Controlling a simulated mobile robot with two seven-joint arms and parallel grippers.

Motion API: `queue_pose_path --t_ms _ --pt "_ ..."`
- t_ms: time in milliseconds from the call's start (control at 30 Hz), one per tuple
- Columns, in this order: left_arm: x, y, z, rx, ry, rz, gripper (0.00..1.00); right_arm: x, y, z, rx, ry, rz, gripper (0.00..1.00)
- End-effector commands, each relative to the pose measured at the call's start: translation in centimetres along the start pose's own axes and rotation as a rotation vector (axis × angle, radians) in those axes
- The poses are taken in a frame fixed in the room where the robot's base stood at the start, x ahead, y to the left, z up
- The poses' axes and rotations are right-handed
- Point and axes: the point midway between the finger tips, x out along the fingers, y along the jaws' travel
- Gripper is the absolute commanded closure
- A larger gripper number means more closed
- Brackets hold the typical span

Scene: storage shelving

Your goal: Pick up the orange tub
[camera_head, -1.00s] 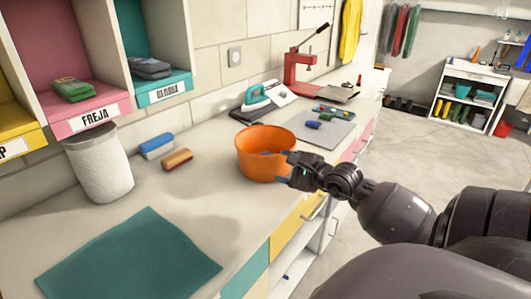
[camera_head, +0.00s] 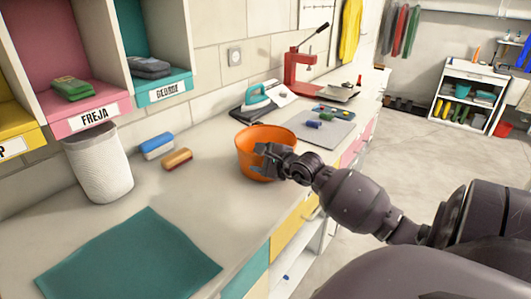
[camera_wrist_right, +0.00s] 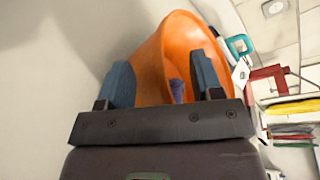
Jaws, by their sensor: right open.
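The orange tub (camera_head: 246,143) stands upright on the worktop near its right edge in the head view. In the right wrist view the orange tub (camera_wrist_right: 182,30) fills the middle, with a small dark purple item (camera_wrist_right: 177,90) showing inside it. My right gripper (camera_head: 264,157) is at the tub's near right side and hides part of it. In the wrist view the blue fingers of my right gripper (camera_wrist_right: 160,62) are apart, with the near tub wall between them: one finger lies outside the wall, the other over the opening. Contact cannot be told. My left gripper is not in view.
A blue block (camera_head: 157,146) and a brown block (camera_head: 177,159) lie left of the tub. A teal mat (camera_head: 130,262) lies in front, a white bin (camera_head: 98,165) at left. A grey mat (camera_head: 325,131), teal iron (camera_head: 258,98) and red press (camera_head: 300,72) stand behind.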

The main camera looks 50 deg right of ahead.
Motion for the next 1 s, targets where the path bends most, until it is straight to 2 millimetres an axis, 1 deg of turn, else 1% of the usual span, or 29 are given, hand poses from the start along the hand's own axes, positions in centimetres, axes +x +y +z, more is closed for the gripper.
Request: queue_pose_path --t_ms 100,333,367,733,1000 --pt "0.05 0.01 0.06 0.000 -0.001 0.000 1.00 0.64 -0.02 -0.01 -0.001 0.000 0.000 0.40" --pt "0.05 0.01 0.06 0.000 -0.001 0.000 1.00 0.70 -0.02 0.00 0.000 0.000 0.000 0.40" --pt "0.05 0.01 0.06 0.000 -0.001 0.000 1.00 0.70 -0.02 0.00 0.000 0.000 0.000 0.43" --pt "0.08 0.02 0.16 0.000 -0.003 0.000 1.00 0.69 0.04 -0.04 0.000 0.001 0.001 1.00" --pt "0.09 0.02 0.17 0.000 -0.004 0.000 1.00 0.68 -0.01 0.00 0.000 0.000 0.000 1.00"
